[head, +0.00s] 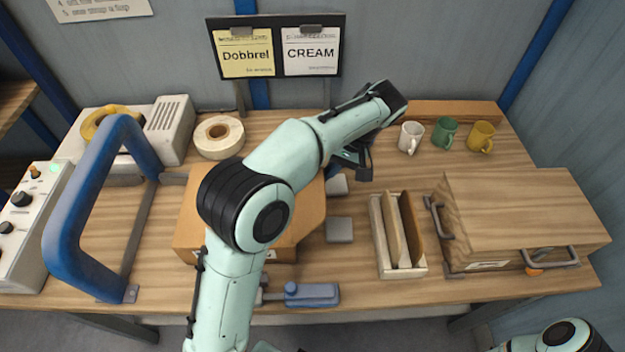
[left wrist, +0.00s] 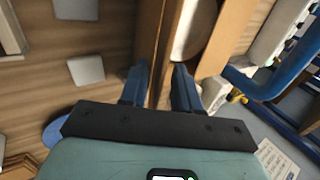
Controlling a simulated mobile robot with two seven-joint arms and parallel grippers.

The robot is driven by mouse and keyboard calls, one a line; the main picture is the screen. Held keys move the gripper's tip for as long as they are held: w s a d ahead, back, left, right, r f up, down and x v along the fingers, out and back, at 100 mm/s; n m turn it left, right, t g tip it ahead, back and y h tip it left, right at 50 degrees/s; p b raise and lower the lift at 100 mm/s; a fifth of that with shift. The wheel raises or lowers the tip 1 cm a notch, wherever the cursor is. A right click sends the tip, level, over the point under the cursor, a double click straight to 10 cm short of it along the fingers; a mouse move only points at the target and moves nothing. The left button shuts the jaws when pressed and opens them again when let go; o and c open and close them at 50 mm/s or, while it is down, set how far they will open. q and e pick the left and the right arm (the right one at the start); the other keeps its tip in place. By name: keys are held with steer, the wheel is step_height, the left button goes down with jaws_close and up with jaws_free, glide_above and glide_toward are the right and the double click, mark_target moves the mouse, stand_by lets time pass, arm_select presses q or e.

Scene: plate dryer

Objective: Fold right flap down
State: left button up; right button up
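A brown cardboard box (head: 190,230) stands on the bench left of centre, largely hidden behind my left arm. Its right flap (head: 311,208) shows at the right side of the box, angled outward. My left gripper (head: 350,160) is above the box's far right side, partly hidden by the wrist. In the left wrist view my two blue fingers (left wrist: 160,88) are apart, with brown cardboard edges (left wrist: 150,40) between and beyond them. A white thing (left wrist: 194,30) shows inside the box there. I cannot tell whether the fingers touch the cardboard. My right gripper is out of view.
A blue frame handle (head: 75,190) and a tape roll (head: 219,136) are left of and behind the box. A small rack (head: 386,262), mugs (head: 445,133) and a wooden case (head: 530,215) are right. A grey block (head: 339,230) lies beside the box.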

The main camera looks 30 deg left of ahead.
arm_select(q)
steer(key=shift+x, duration=1.6)
steer(key=shift+w, duration=0.15)
jaws_close()
